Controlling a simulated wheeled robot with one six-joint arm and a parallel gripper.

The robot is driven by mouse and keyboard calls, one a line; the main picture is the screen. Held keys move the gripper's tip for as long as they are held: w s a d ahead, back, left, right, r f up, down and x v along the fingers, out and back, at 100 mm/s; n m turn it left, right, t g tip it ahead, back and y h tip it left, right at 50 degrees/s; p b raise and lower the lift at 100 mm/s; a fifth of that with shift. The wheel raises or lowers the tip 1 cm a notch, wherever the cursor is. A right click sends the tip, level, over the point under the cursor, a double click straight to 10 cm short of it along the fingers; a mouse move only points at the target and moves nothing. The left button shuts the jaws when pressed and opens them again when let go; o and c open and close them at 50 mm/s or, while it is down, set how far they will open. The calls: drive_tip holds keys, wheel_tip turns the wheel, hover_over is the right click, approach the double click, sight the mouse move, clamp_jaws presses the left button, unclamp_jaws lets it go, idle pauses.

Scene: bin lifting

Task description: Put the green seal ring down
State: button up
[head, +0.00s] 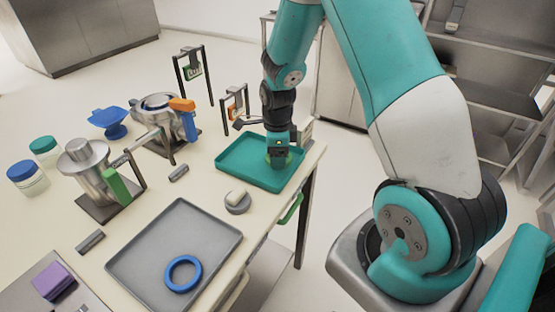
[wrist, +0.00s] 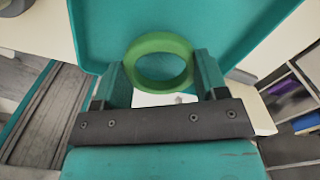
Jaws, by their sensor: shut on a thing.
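The green seal ring (wrist: 158,41) is between the two fingers of my gripper (wrist: 160,72) in the wrist view, with the fingers against its left and right sides. Its opening faces the camera. In the head view, my gripper (head: 279,156) points down over the teal tray (head: 240,172) at the table's right edge. Only a little green of the ring shows there, mostly hidden by the fingers. The teal tray also fills the background of the wrist view (wrist: 235,20). I cannot tell whether the ring touches the tray floor.
A grey tray (head: 140,262) holding a blue ring (head: 170,274) stands nearer the front. A small round dish (head: 238,208) with a pale piece sits between the trays. Metal housings (head: 88,172), lidded jars (head: 22,174) and a blue scale (head: 108,118) stand to the left.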

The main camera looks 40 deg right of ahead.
drive_tip(key=shift+f, duration=1.3)
drive_tip(key=shift+f, duration=0.1)
drive_tip(key=o, duration=0.9)
drive_tip(key=s+a+r+n+b, duration=0.1)
drive_tip(key=a+r+n, duration=0.3)
drive_tip(key=r, duration=1.1)
drive_tip(key=s+a+r+n+y, duration=0.2)
drive_tip(key=s+a+r+n, duration=0.3)
drive_tip(key=s+a+n, duration=0.4)
drive_tip(key=s+a+r+n+y, duration=0.2)
drive_tip(key=s+a+r+n, duration=0.2)
drive_tip(key=s+a+n, duration=0.6)
drive_tip(key=s+n, duration=0.1)
drive_tip(key=n, duration=0.8)
drive_tip(key=shift+r+n, duration=0.4)
